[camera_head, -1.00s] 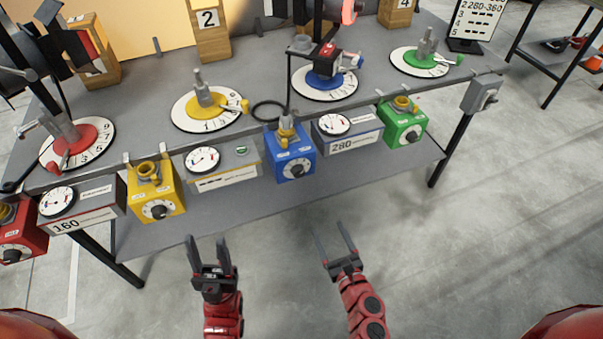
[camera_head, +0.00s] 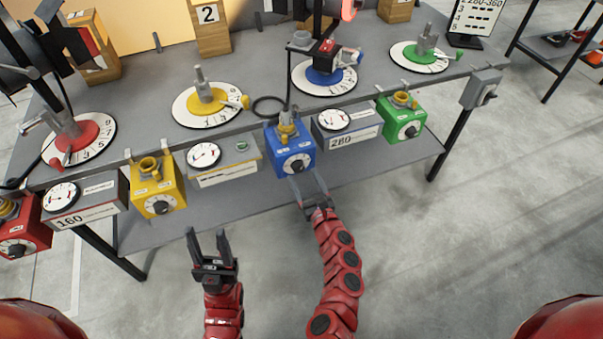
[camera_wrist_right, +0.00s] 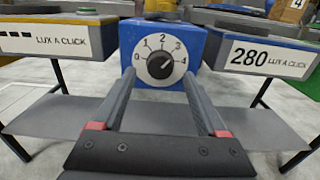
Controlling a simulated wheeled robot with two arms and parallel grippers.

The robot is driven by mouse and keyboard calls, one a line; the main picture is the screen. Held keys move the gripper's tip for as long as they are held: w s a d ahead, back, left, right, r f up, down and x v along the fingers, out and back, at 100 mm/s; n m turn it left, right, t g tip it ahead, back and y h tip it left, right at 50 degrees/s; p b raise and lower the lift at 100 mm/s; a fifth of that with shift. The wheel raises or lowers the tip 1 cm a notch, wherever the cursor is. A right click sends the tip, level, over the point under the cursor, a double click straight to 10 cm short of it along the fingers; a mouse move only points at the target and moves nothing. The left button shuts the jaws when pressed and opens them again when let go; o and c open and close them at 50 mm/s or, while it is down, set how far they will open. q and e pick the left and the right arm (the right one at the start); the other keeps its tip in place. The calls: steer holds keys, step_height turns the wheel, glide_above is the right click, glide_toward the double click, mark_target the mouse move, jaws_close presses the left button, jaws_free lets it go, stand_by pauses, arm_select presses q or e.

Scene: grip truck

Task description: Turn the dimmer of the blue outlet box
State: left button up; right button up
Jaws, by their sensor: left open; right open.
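The blue outlet box (camera_head: 289,152) hangs at the table's front edge, with a yellow socket and plug on top. Its dimmer (camera_head: 296,165) is a black knob on a white numbered dial. In the right wrist view the dimmer (camera_wrist_right: 160,66) lies straight ahead, between and beyond the two fingers, its pointer toward the right side near 4. My right gripper (camera_head: 308,180) is open just below and in front of the box; its fingers (camera_wrist_right: 157,85) appear apart from the knob. My left gripper (camera_head: 208,236) is open and empty, lower left, away from the boxes.
Yellow (camera_head: 158,187), green (camera_head: 404,118) and red (camera_head: 24,229) boxes hang along the same edge. A meter marked 280 (camera_head: 345,126) is right of the blue box, another meter (camera_head: 222,160) left. A grey shelf (camera_head: 225,207) runs below. The floor in front is clear.

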mark_target(298, 167)
steer(key=shift+x, duration=1.25)
steer(key=shift+c, duration=0.2)
jaws_close()
